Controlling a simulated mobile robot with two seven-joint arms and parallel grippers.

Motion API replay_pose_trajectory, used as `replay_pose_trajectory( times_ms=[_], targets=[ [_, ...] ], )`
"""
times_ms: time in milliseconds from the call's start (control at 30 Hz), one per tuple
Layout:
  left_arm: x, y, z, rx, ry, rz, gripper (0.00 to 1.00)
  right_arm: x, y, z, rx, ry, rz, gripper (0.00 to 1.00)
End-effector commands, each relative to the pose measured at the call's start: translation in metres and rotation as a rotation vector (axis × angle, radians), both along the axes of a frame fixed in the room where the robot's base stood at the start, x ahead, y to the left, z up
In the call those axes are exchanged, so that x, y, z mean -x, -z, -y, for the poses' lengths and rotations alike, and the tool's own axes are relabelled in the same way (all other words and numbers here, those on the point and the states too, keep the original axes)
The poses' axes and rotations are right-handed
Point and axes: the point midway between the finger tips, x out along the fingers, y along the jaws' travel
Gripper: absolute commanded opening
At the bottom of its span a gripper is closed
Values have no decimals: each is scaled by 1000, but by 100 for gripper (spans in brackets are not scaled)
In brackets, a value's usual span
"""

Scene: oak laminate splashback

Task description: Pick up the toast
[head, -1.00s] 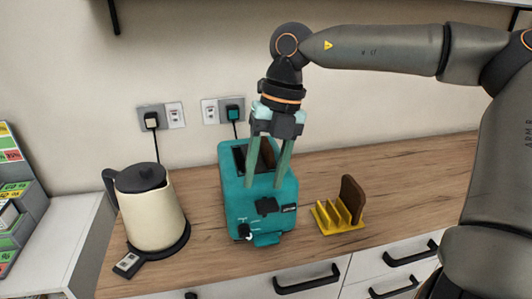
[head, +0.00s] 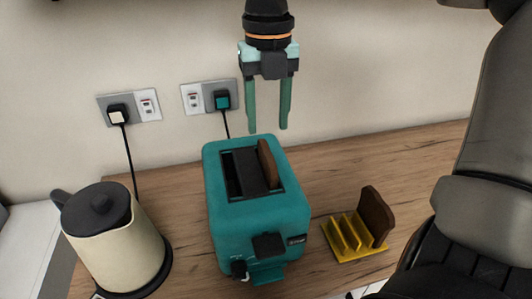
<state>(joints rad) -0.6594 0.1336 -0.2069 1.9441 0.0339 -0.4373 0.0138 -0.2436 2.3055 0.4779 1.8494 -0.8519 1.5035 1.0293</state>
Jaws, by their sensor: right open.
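One slice of toast (head: 267,163) sticks up out of the right slot of the teal toaster (head: 258,219). The toaster's left slot looks dark and empty. Another brown slice (head: 376,214) stands upright at the right end of the yellow toast rack (head: 346,238), on the counter right of the toaster. My right gripper (head: 268,130) points down with its two green fingers spread apart and nothing between them. It appears above and behind the toaster, apart from the toast. My left gripper is not in view.
A cream kettle (head: 118,241) with a black lid stands left of the toaster. Two wall sockets (head: 148,104) with plugs and cords are on the wall behind. The wooden counter (head: 325,168) is clear behind the rack.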

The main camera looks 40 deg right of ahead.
Motion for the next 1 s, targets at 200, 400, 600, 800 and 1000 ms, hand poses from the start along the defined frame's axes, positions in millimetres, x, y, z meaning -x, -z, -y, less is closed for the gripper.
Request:
replay_pose_trajectory(
  times_ms=[200, 400, 600, 800, 1000],
  targets=[
    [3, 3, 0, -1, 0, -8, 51, 1, 21, -1, -1, -1, -4, 52],
    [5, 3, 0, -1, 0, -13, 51, 1, 48, -3, -2, -3, -7, 52],
    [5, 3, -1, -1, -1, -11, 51, 0, 72, -3, -2, 1, -1, 52],
    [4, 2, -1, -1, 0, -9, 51, 0, 75, -3, 0, 2, 0, 52],
    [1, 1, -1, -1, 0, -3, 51, 0, 74, -3, 0, 2, 0, 38]
  ],
)
